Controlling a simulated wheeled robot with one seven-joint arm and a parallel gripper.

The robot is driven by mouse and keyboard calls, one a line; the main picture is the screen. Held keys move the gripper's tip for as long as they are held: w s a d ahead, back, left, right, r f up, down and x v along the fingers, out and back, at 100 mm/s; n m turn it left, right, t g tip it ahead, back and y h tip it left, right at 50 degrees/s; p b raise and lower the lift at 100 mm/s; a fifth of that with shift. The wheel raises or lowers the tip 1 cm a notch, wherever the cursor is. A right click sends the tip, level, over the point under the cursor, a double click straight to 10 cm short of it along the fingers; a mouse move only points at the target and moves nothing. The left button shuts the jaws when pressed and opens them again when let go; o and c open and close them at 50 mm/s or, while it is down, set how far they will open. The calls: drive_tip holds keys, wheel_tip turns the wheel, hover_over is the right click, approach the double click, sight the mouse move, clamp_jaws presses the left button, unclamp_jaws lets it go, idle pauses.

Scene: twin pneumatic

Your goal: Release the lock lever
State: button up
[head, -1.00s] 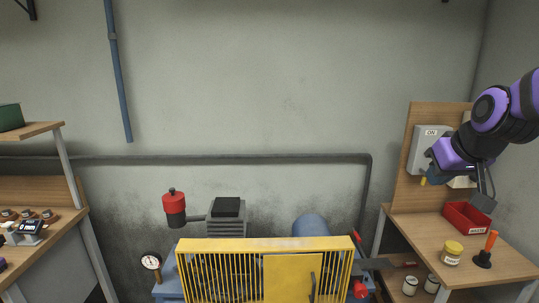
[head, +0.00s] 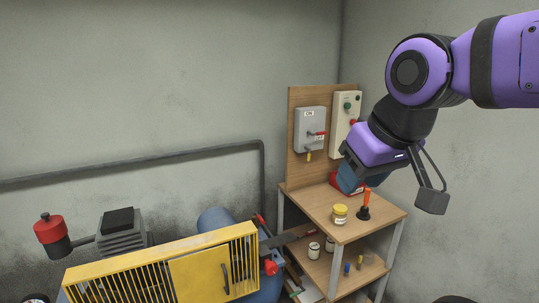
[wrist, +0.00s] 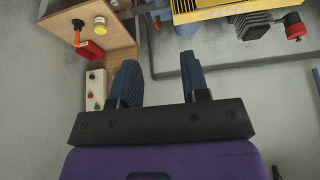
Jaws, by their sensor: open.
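A grey switch box (head: 310,130) marked ON hangs on the wooden back panel (head: 290,165). I cannot tell for sure which part is the lock lever. My gripper (head: 350,180) is to the right of the box and nearer to me, above the small bench, apart from the lever. In the wrist view its two blue fingers (wrist: 158,72) are spread with nothing between them. The grey box is not clearly seen in the wrist view.
A control box with buttons (head: 346,122) hangs right of the switch box. The bench (head: 320,205) holds a red bin (head: 345,182), a yellow-lidded jar (head: 340,214) and an orange-handled tool (head: 364,203). A yellow guard (head: 165,265) stands left.

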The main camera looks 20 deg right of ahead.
drive_tip(key=w+a+f+m+g+y, duration=0.15)
drive_tip(key=w+m+y, duration=0.75)
drive_tip(key=w, duration=1.6)
drive_tip(key=w+d+f+m+t+y, duration=0.1)
drive_tip(key=w+d+f+m+t, duration=0.3)
drive_tip(key=w, duration=0.4)
drive_tip(key=w+d+f+m+t, duration=0.1)
drive_tip(key=w+d+f+m, duration=0.2)
drive_tip(key=w+d+m, duration=0.4)
drive_tip(key=m+t+h, duration=0.6)
drive_tip(key=m+t, duration=0.3)
drive_tip(key=m, duration=0.5)
approach(309, 157)
drive_tip(key=x, duration=1)
drive_tip(key=shift+w+d+f, duration=0.2)
drive_tip(key=shift+w, duration=0.2)
clamp_jaws()
